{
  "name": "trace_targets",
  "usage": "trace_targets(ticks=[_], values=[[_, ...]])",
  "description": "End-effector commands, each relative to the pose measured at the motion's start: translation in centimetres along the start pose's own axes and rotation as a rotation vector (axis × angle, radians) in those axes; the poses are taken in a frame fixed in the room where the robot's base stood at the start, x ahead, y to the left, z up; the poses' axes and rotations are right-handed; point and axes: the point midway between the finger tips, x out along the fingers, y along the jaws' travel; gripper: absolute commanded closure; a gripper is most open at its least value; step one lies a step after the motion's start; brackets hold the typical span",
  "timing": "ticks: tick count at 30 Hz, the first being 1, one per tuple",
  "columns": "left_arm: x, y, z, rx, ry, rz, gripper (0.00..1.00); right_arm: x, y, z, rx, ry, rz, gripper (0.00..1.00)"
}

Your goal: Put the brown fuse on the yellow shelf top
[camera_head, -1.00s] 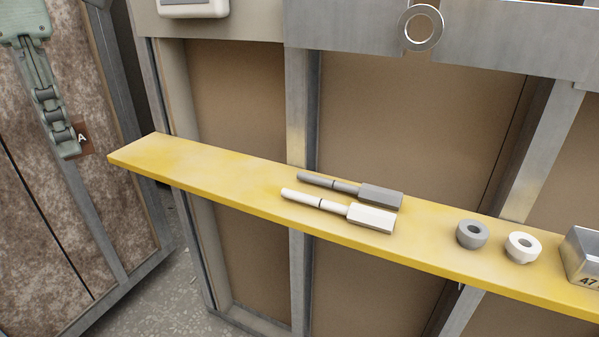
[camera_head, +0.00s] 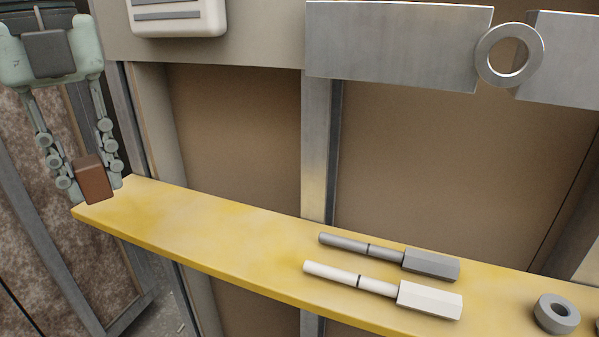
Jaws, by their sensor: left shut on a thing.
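The brown fuse (camera_head: 95,183) is a small brown block between the fingertips of my left gripper (camera_head: 88,172). My left gripper points down at the left of the head view and is shut on the fuse. The fuse overlaps the left end of the yellow shelf top (camera_head: 215,232) in the picture. I cannot tell whether it touches the shelf. The face of the fuse turned to me is plain. My right gripper is not in view.
A grey tool (camera_head: 395,257) and a white tool (camera_head: 385,290) lie on the shelf right of centre. A grey ring (camera_head: 556,313) is at the far right. The shelf's left part is clear. A metal ring (camera_head: 509,54) hangs on the plate above.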

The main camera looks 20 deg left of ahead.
Motion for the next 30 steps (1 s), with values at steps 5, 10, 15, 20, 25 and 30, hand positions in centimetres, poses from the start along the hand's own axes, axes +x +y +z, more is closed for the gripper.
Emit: trace_targets(ticks=[5,10,15,20,25,30], values=[[0.8,-0.6,-1.3,-0.323,0.002,0.006,0.95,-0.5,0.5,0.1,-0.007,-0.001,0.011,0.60],[1.1,-0.9,-1.8,-0.455,0.005,0.006,0.95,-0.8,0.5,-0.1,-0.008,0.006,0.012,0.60],[1.4,-1.3,-1.8,-0.471,0.006,0.010,0.95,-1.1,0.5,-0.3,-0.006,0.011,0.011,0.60],[2.9,-3.5,-1.4,-0.468,0.007,0.016,0.95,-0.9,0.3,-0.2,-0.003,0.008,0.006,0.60],[4.9,-6.9,-0.8,-0.469,0.006,0.016,0.95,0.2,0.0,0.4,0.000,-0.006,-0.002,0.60],[6.9,-10.1,-0.2,-0.467,0.007,0.013,0.95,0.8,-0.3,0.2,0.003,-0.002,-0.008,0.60]])
